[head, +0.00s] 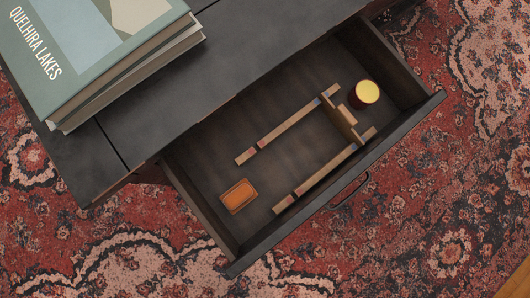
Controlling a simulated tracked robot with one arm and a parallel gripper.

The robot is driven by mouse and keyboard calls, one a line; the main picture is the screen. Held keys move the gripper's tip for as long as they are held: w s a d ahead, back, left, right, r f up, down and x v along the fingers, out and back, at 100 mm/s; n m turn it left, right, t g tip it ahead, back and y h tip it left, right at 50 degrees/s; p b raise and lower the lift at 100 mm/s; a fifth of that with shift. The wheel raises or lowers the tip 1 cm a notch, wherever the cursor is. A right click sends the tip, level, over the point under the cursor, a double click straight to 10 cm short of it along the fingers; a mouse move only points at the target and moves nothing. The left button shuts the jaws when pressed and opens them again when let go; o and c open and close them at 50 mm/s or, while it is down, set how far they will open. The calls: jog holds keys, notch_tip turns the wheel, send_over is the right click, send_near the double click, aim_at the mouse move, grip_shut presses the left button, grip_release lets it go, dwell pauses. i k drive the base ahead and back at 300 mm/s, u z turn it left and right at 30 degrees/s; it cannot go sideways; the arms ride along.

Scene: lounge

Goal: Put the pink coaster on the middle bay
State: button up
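I see no pink coaster in the head view. An open drawer (215,160) extends from a dark table. Inside it, two roughly parallel wooden strips (288,125) (322,172) run lengthwise, with a short wooden crosspiece (341,117) near their right ends. Bare drawer floor shows between the strips; I cannot tell for certain whether this is the middle bay. My gripper is not in view.
A small orange-brown rectangular item (239,196) lies at the drawer's left end. A round yellow-topped, dark-sided item (367,92) stands at its right end. Thick books (110,50) lie on the dark tabletop (235,55). A red patterned rug (430,200) covers the floor.

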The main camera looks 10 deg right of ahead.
aim_at(318, 138)
jog(key=u, duration=0.1)
jog(key=i, duration=1)
jog(key=z, duration=0.05)
